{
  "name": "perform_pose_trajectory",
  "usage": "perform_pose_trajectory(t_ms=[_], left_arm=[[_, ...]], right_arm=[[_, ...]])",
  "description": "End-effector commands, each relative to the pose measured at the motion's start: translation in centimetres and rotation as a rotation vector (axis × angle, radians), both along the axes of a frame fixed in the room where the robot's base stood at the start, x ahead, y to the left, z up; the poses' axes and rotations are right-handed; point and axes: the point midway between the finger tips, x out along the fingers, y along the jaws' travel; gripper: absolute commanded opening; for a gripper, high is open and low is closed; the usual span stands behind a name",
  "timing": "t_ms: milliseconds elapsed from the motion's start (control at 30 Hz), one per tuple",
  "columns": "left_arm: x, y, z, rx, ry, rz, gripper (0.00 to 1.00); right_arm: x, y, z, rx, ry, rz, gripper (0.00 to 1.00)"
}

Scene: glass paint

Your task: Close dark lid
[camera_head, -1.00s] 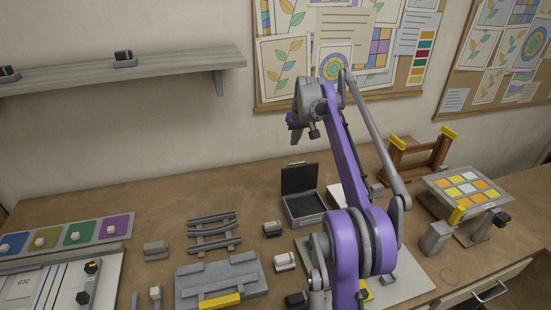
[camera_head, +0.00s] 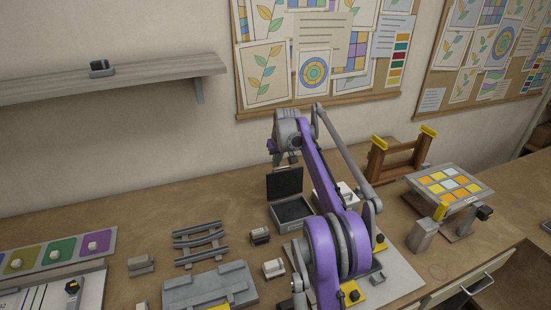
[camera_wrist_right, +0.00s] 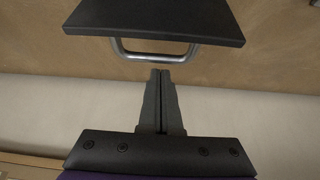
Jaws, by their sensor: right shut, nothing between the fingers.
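The dark lid (camera_head: 285,183) stands upright, open, at the back of a grey box (camera_head: 278,222) with a dark inside, on the workbench. My right gripper (camera_head: 275,157) is by the lid's top edge in the head view. In the right wrist view, a dark panel (camera_wrist_right: 155,18), which looks like the lid, fills the top with a curved metal handle (camera_wrist_right: 153,56) on its near edge. My right gripper's fingers (camera_wrist_right: 160,72) are shut and empty, pointing at the handle; contact is unclear. My left gripper is not in view.
A slatted grey rack (camera_head: 201,240) and small dark and white blocks (camera_head: 259,236) stand left of the box. A wooden frame (camera_head: 398,158) and tilted colour panel (camera_head: 449,188) are at right.

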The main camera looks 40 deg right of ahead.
Motion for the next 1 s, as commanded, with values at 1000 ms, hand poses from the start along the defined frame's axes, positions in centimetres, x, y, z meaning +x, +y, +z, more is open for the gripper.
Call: perform_pose_trajectory(t_ms=[1000], left_arm=[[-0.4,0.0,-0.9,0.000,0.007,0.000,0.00]], right_arm=[[-2.4,0.8,0.7,-0.016,-0.054,-0.001,0.00]])
